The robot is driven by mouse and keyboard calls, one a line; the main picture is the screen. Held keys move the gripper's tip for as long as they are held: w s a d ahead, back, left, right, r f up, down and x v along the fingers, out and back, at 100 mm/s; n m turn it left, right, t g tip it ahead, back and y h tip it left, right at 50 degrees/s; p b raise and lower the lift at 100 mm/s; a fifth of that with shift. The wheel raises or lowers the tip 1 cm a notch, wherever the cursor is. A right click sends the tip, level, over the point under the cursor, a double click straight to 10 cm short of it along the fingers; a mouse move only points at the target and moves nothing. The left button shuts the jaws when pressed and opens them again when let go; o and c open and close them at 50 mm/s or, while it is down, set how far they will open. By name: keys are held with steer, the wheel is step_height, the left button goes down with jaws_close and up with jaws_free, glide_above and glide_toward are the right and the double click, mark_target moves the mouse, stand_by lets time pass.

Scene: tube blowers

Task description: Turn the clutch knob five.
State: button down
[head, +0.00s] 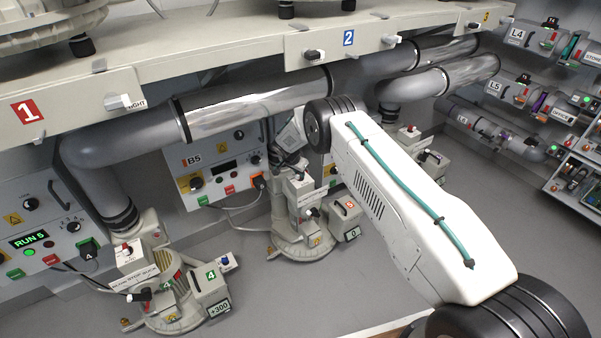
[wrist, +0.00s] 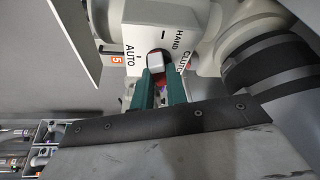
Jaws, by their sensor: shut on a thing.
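The white clutch plate (wrist: 138,40) of blower five fills the upper middle of the wrist view, lettered AUTO, HAND and CLUTCH. The clutch knob (wrist: 155,58) is a pale cap at its lower edge. My gripper (wrist: 156,75) has its two green fingers on either side of the knob, shut on it. The fingers partly cover the knob, and I cannot tell which word it points to. An orange 5 tag (wrist: 116,59) shows at the plate's left. In the head view, blower five (head: 303,188) stands mid-floor, with my wrist at its top hiding the knob.
A thick grey pipe (wrist: 265,62) lies close on the right in the wrist view. In the head view, blower four (head: 208,290) stands at lower left and panel B5 (head: 225,162) is behind. The shelf (head: 230,62) and its pipes hang above. Grey floor (head: 270,315) is clear in front.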

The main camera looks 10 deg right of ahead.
mark_target(297, 175)
steer(key=shift+w+a+m+g+h, duration=0.15)
steer(key=shift+m+g, duration=0.15)
steer(key=shift+m, duration=0.65)
steer(key=shift+w+a+m+g+h, duration=0.15)
steer(key=shift+m+g, duration=0.15)
steer(key=shift+m, duration=0.65)
steer(key=c, duration=1.4)
jaws_free()
steer(key=shift+a, duration=0.1)
steer(key=shift+s+d, duration=0.1)
steer(key=shift+d, duration=0.1)
steer(key=shift+a+r, duration=0.2)
steer(key=shift+r, duration=0.3)
steer(key=shift+s+a+r, duration=0.15)
steer(key=shift+a+r, duration=0.35)
steer(key=shift+s+a+r, duration=0.15)
steer(key=shift+a+r, duration=0.3)
steer(key=s+a, duration=0.3)
steer(key=a, duration=0.7)
steer(key=shift+s, duration=0.25)
